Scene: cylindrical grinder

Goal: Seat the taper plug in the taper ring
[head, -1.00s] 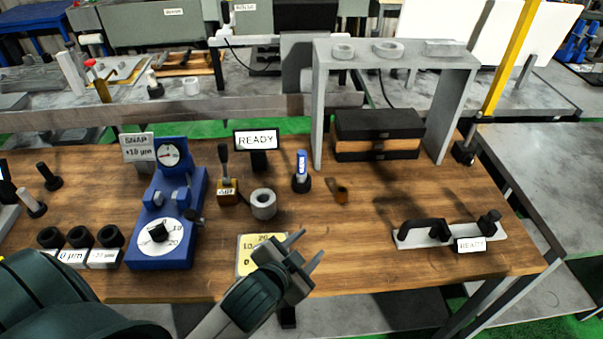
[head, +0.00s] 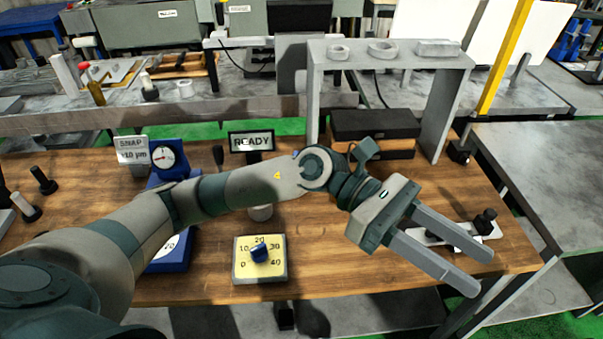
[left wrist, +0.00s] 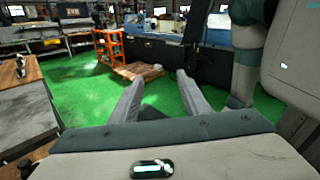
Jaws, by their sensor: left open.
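My left gripper (head: 483,271) is open and empty over the table's right end, in front of the white fixture (head: 440,236) with black parts. Its two parallel fingers also show in the left wrist view (left wrist: 158,82), pointing out over green floor. A grey ring (head: 261,213), which looks like the taper ring, stands mid-table; only its lower edge shows below my left forearm. A small blue tip (head: 295,153) shows just above the forearm and may be the taper plug's handle; the rest is hidden. My right gripper is not in view.
The blue gauge stand (head: 167,250) is partly hidden by my arm. A READY sign (head: 251,141) and a grey arch (head: 455,95) over black boxes (head: 375,124) stand behind.

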